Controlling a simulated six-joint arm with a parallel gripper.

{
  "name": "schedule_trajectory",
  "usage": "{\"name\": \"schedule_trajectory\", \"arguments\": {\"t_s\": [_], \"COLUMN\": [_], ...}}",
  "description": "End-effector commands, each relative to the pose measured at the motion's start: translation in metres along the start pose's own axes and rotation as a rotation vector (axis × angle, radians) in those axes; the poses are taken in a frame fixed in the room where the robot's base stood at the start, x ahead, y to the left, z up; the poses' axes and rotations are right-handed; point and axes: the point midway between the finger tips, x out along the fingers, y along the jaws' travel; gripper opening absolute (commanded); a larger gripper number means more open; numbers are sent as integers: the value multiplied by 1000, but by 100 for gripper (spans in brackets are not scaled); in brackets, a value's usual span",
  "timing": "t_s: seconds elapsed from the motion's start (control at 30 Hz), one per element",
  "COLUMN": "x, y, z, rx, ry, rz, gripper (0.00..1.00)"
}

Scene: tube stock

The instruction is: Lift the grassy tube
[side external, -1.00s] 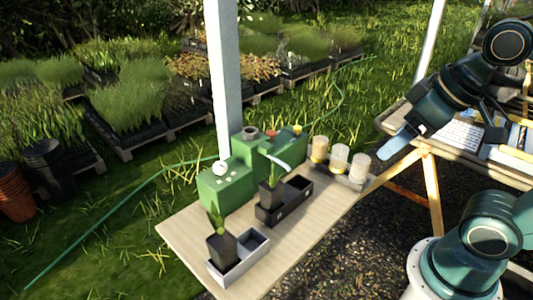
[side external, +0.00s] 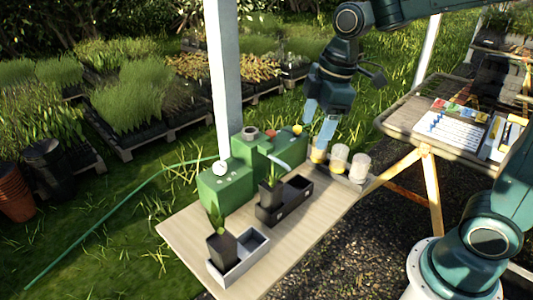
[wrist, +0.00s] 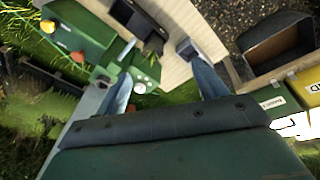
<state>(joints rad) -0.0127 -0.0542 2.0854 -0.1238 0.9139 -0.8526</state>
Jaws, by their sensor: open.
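Two dark square tubes with green shoots stand on the pale bench in the side external view. One tube (side external: 221,247), with broad upright leaves, leans in the left cell of a grey two-cell tray (side external: 238,273). The other tube (side external: 269,195), with thinner, grass-like leaves, stands in the left part of a black tray (side external: 289,205). I cannot tell for certain which is the grassy one. My gripper (side external: 318,122) is open and empty, above and right of the green machine, apart from both tubes. Its blue fingers also show in the wrist view (wrist: 157,62).
A green machine (side external: 223,187) stands behind the trays, with a white post just behind it. Several pale jars (side external: 339,158) stand at the bench's right end. A side table (side external: 405,124) is at right. The bench's front edge is clear.

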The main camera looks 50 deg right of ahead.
Motion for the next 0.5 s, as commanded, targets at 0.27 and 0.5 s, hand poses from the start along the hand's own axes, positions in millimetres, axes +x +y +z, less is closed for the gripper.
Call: {"name": "schedule_trajectory", "arguments": {"t_s": [0.27,0.5], "x": [48,89], "y": [30,47], "z": [-27,-44], "rx": [-282,-494], "ry": [-24,-23], "rz": [-97,-169], "gripper": [71,71]}}
